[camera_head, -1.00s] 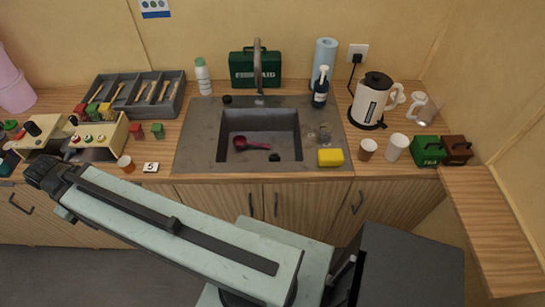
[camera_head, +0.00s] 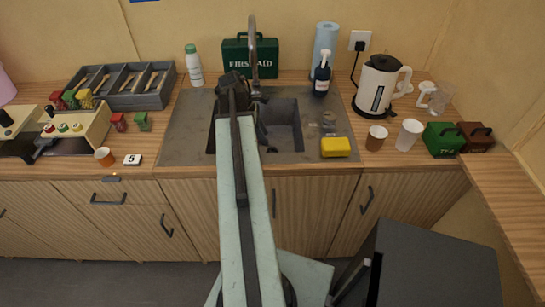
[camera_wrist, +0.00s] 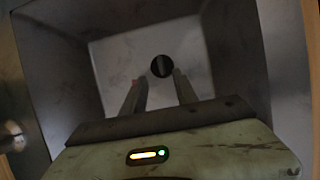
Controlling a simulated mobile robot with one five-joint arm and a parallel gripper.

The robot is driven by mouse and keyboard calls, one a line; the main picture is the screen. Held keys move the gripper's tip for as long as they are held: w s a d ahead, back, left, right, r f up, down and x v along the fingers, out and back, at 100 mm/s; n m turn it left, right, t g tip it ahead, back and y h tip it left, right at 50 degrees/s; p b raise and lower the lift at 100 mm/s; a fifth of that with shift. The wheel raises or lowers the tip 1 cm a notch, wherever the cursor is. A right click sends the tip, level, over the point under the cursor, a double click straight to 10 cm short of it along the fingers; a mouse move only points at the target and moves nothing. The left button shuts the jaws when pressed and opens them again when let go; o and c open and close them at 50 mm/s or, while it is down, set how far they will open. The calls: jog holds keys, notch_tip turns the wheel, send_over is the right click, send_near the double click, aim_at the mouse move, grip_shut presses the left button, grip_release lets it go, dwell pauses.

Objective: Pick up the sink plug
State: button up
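A dark round thing (camera_wrist: 162,66) with a faint paler stripe lies on the grey sink floor in the wrist view. I cannot tell for sure whether it is the sink plug or the drain hole. My gripper (camera_wrist: 159,78) is open, with its two fingers apart and pointing towards the round thing; nothing shows between them. In the head view my arm reaches over the left part of the sink basin (camera_head: 283,140); the fingers are hidden there. A small dark thing (camera_head: 271,150) shows near the front of the basin.
The tap (camera_head: 252,60) stands close behind my arm. A yellow sponge (camera_head: 335,147) lies on the sink's right rim. A soap bottle (camera_head: 321,75), kettle (camera_head: 377,85) and cups stand to the right. The basin walls enclose the gripper's surroundings.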

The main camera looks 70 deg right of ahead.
aim_at(270, 147)
jog(key=shift+b+x, duration=0.95)
jog(key=b+x, duration=0.5)
jog(key=x, duration=0.1)
jog(key=shift+w+a, duration=0.1)
jog(key=shift+a, duration=0.05)
jog(key=shift+r, duration=0.2)
grip_shut()
